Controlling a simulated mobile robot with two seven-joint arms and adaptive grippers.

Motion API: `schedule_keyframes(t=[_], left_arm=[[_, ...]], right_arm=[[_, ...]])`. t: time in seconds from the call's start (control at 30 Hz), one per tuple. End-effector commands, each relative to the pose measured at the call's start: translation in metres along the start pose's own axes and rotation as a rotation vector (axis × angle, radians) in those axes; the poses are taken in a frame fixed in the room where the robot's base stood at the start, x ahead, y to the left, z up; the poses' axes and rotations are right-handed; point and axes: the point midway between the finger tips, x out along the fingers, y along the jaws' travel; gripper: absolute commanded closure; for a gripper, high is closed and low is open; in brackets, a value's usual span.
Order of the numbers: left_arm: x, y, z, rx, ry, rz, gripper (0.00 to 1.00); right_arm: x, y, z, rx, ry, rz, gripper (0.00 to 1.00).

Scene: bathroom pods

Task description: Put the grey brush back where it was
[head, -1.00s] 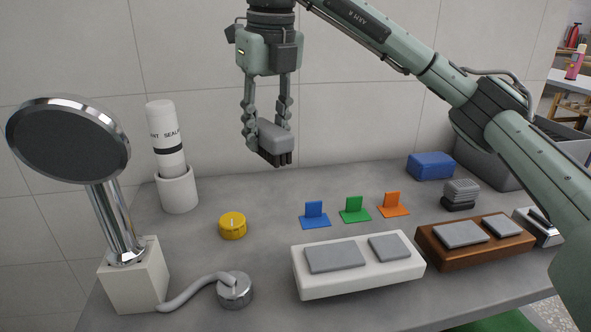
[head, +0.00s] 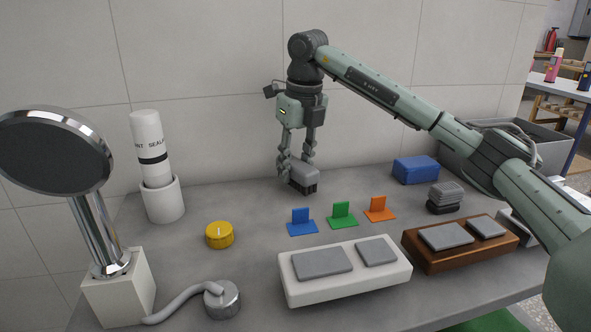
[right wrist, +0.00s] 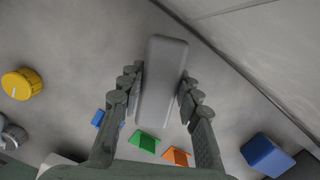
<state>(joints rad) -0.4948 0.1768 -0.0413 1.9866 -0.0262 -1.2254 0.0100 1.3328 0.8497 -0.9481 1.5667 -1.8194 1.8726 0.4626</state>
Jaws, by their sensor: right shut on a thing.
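The grey brush (head: 304,176), a rounded grey block with dark bristles below, is in my right gripper (head: 298,170). The gripper points down and is shut on the brush from both sides. The brush is low over the back of the counter, behind the blue marker (head: 301,222) and green marker (head: 342,214). I cannot tell whether its bristles touch the counter. In the right wrist view the brush (right wrist: 162,80) lies lengthwise between the two fingers. An orange marker (head: 379,208) stands right of the green one. My left gripper is not in view.
A blue block (head: 416,170) and a grey ridged block (head: 446,194) stand to the right. A white tray (head: 345,283) and brown tray (head: 458,259) are in front. A yellow knob (head: 219,235) and white tube (head: 149,140) are left. The wall is close behind.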

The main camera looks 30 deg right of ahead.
Motion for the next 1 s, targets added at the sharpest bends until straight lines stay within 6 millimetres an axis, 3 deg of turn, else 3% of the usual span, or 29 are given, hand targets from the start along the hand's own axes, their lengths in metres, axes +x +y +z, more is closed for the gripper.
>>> schedule_keyframes(t=[0.1,0.43,0.47,0.6,1.0], left_arm=[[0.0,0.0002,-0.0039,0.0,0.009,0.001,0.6],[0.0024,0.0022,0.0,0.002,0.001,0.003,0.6],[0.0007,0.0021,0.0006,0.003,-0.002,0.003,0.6],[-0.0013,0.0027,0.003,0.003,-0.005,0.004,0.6],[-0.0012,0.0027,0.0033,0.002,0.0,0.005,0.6]], right_arm=[[0.0113,0.0001,-0.002,0.0,0.0,0.0,0.94],[0.015,0.0004,-0.0024,0.0,0.0,0.0,0.94],[0.0144,0.0005,-0.0023,0.0,0.0,0.0,0.64],[0.0141,0.0005,-0.0023,0.0,0.0,0.0,0.47],[0.0064,0.0004,-0.0013,0.001,-0.002,0.0,0.46]])
